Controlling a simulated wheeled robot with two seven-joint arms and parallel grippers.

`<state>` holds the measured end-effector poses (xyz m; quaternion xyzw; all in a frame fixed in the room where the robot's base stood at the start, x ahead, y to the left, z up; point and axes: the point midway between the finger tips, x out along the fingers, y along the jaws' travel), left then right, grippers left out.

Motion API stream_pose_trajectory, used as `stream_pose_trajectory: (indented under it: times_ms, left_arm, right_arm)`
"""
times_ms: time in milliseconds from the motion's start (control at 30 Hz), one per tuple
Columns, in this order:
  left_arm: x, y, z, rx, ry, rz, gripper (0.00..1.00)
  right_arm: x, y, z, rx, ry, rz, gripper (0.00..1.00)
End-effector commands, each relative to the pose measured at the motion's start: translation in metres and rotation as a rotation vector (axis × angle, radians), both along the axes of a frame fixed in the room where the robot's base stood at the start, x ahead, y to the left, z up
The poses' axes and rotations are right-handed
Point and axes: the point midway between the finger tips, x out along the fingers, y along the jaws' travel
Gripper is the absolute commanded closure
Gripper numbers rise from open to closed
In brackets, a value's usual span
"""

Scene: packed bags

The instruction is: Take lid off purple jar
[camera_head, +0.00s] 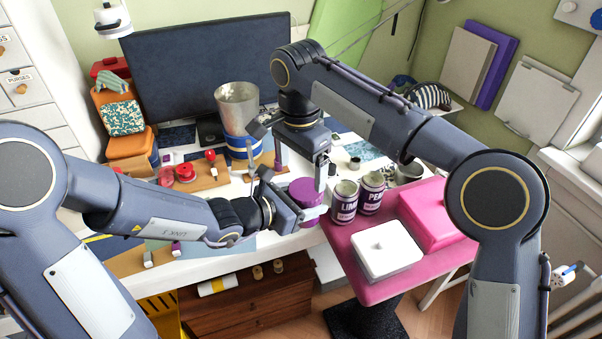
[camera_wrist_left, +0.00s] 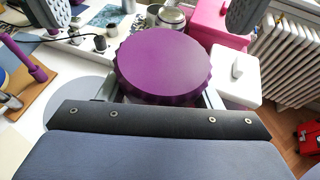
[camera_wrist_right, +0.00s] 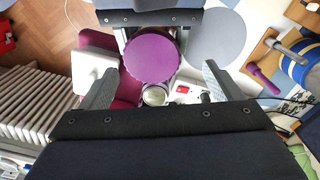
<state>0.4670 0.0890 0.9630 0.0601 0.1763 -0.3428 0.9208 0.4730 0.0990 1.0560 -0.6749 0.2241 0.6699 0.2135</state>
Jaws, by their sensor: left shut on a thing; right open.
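The purple jar (camera_head: 306,193) is at the table's front edge, next to the pink stand. Its round, ridged purple lid (camera_wrist_left: 163,62) covers the top in the left wrist view; it also shows in the right wrist view (camera_wrist_right: 152,57). My left gripper (camera_head: 313,212) is shut on the jar from the left, its fingers on either side below the lid. My right gripper (camera_head: 324,178) is open above the jar, fingers pointing down. In the right wrist view its fingers stand wide on either side of the lid, apart from it. The jar's body is mostly hidden.
Two labelled tins, one (camera_head: 344,203) and another (camera_head: 371,193), stand close to the right of the jar on the pink stand (camera_head: 350,262). A white box (camera_head: 386,249) and a pink box (camera_head: 436,215) are there too. A metal bin (camera_head: 238,107) and a monitor (camera_head: 200,70) stand behind.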

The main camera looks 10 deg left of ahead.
Motion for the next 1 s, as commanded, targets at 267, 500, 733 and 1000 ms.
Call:
stream_pose_trajectory:
  times_ms: [267, 500, 733, 1000]
  left_arm:
    - [0.0, 0.001, -0.001, 0.002, 0.002, 0.0, 1.0]
    - [-0.001, 0.001, -0.002, 0.004, 0.004, 0.001, 1.0]
    - [-0.001, 0.001, -0.002, 0.004, 0.004, 0.001, 1.0]
    - [-0.001, 0.001, -0.002, 0.003, 0.004, 0.0, 1.0]
  right_arm:
    - [-0.004, -0.012, 0.033, 0.019, 0.002, 0.0, 0.15]
    - [-0.005, -0.012, 0.004, 0.017, 0.007, 0.001, 0.15]
    - [-0.005, -0.012, -0.029, 0.019, 0.006, 0.001, 0.15]
    - [-0.004, -0.011, -0.045, 0.019, 0.004, 0.0, 0.15]
